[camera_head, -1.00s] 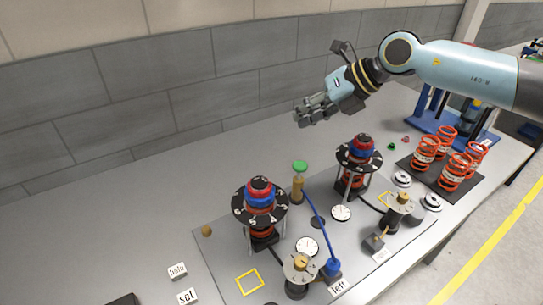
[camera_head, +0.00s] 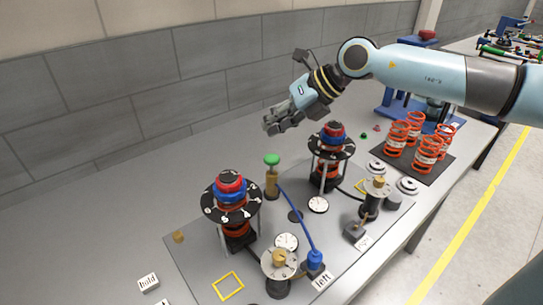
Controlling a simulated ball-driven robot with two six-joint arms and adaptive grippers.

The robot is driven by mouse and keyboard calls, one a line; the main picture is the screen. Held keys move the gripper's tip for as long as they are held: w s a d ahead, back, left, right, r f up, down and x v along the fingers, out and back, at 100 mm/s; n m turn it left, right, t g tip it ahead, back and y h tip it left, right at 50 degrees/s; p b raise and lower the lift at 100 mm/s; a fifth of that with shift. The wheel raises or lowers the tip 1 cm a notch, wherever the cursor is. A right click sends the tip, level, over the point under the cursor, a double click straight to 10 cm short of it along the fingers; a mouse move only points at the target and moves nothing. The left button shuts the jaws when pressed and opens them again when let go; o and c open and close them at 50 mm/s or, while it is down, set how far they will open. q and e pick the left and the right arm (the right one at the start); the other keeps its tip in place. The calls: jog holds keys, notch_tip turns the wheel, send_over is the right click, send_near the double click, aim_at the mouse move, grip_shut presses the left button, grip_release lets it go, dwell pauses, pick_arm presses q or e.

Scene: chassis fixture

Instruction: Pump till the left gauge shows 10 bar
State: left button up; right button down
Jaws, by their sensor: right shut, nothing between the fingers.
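The hand pump is a brass cylinder (camera_head: 272,186) with a green knob (camera_head: 272,160) on top. A blue hose (camera_head: 298,214) runs from it to a blue connector (camera_head: 315,259) beside the "left" label (camera_head: 323,281). The left gauge (camera_head: 287,241) is a white round dial between the near spring unit and a brass-topped fitting (camera_head: 279,262); its reading is too small to tell. My right gripper (camera_head: 270,128) is shut and empty, and appears just above the green knob in the picture, apart from it. My left gripper is out of view.
Two spring units with black numbered discs (camera_head: 231,197) (camera_head: 331,147) stand on the plate, with a second gauge (camera_head: 318,204) by the far one. Orange springs (camera_head: 398,138) stand on a black mat at right. White label blocks (camera_head: 148,282) lie at front left. The table's back left is clear.

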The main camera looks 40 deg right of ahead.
aim_at(273, 155)
notch_tip(273, 155, down, 4)
jog(key=shift+b, duration=1.2)
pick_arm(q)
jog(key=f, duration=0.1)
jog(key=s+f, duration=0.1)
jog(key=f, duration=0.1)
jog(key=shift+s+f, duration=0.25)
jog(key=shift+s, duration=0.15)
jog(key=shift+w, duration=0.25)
pick_arm(e)
jog(key=shift+f, duration=0.15)
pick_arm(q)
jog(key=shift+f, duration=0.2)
pick_arm(e)
jog(key=shift+f, duration=0.3)
